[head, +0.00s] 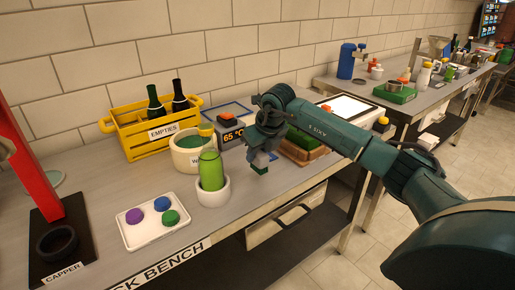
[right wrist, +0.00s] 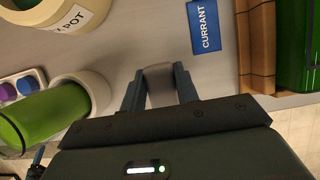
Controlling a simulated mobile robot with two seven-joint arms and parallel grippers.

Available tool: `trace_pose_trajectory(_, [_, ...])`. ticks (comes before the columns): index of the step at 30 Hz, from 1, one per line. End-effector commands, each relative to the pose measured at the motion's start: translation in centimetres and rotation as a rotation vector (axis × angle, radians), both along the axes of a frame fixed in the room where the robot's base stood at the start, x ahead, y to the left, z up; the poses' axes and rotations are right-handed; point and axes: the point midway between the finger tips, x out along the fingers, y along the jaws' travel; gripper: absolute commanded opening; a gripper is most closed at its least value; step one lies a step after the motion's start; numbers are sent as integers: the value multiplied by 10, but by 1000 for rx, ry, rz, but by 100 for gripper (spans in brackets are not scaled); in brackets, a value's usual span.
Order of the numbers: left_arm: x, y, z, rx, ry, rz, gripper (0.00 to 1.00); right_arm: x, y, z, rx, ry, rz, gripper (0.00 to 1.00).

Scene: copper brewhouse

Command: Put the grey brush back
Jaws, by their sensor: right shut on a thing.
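My right gripper (head: 260,164) is above the front part of the bench, pointing down, to the right of a white cup. In the right wrist view its two fingers (right wrist: 158,86) are shut on a small grey piece, which I take for the grey brush (right wrist: 159,78). Most of the brush is hidden by the gripper, so I cannot tell whether it touches the bench. The white cup (head: 213,193) holds an upright green cylinder (head: 211,170). A cream pot (head: 188,158) with green inside stands behind the cup; its label reads POT in the wrist view. My left gripper is not in view.
A blue CURRANT card (right wrist: 204,26) lies near the gripper, beside a wooden tray (head: 303,155) with a green block. A white tray (head: 151,231) holds coloured discs. A yellow EMPTIES crate (head: 150,140) with bottles and a 65° display (head: 233,136) stand behind. The bench's front edge is close.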

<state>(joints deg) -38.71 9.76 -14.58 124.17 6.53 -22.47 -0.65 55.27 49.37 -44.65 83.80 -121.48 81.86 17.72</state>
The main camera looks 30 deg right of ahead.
Motion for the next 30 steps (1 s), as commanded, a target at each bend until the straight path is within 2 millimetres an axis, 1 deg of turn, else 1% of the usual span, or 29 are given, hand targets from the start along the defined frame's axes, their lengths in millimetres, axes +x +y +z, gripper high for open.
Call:
trace_pose_trajectory(1, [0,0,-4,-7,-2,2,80,0,0,-7,-1,0,-1,0])
trace_pose_trajectory(4, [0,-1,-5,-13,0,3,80,0,0,-10,0,-1,-1,0])
trace_pose_trajectory(17, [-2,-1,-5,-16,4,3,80,0,0,-11,0,-1,0,0])
trace_pose_trajectory(30, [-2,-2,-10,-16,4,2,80,0,0,-17,0,-2,0,0])
